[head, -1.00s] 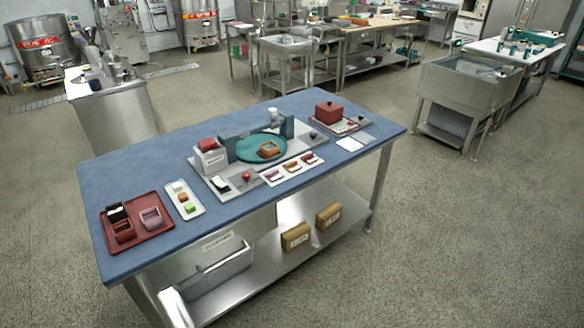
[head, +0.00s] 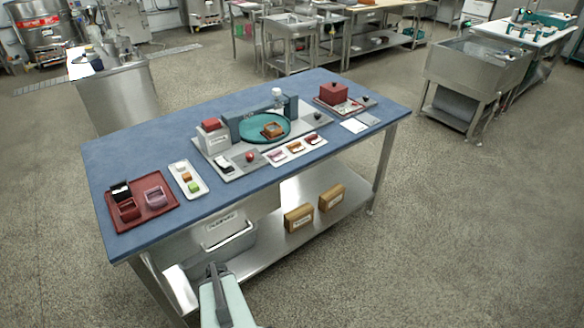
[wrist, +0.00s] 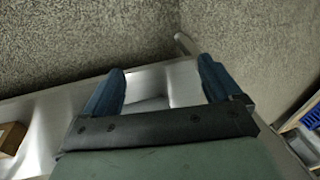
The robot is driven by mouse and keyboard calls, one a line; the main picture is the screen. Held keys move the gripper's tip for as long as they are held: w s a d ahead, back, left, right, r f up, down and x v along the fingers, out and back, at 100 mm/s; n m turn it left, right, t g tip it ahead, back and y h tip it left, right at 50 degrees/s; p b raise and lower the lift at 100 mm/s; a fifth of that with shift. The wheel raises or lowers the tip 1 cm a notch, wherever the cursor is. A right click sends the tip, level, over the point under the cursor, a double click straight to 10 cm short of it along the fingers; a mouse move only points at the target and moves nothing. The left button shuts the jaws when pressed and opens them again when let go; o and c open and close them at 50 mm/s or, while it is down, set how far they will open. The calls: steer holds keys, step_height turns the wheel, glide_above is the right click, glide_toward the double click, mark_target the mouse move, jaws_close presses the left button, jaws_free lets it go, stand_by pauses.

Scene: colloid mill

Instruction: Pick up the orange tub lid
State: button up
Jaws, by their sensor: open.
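In the head view a white tray (head: 268,155) at the front middle of the blue table holds small pink, orange and red pieces in a row. The orange piece (head: 293,147) in its middle looks like the orange tub lid, but it is too small to be sure. An orange-brown open tub (head: 272,130) stands on the teal disc (head: 246,127) behind it. My gripper (wrist: 160,84) is open and empty in the wrist view, its two blue fingers apart over the metal shelf and floor. My arm shows low in the head view, below the table's front edge.
A red tray (head: 157,213) with several tubs and a white tray (head: 203,189) with small coloured pieces are at the left. A red box (head: 334,93) is at the back right. Two brown boxes (head: 299,217) (head: 331,196) are on the lower shelf.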

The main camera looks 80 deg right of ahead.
steer(key=s+d+r+m+h, duration=0.1)
steer(key=s+d+r, duration=0.2)
steer(key=s+d, duration=0.45)
steer(key=s+d+r+m+t+h, duration=0.1)
steer(key=s+d+r, duration=0.25)
steer(key=d, duration=0.65)
steer(key=s+d+r+m+h, duration=0.1)
steer(key=s+d+r+h, duration=0.1)
steer(key=s+d, duration=0.55)
steer(key=s+d+r+y, duration=0.1)
steer(key=s+d+r, duration=0.4)
steer(key=r, duration=0.4)
steer(key=s+d+r+g, duration=0.1)
steer(key=s+d+r, duration=0.45)
steer(key=r, duration=0.25)
steer(key=s+d+r+y, duration=0.1)
steer(key=s+d+r, duration=0.35)
steer(key=r, duration=0.45)
step_height(320, 180, up, 18)
steer(key=n+g+y, duration=0.1)
steer(key=n+g, duration=0.1)
glide_above(296, 144)
step_height(296, 144, down, 13)
steer(key=shift+f, duration=0.1)
steer(key=shift+c, duration=0.3)
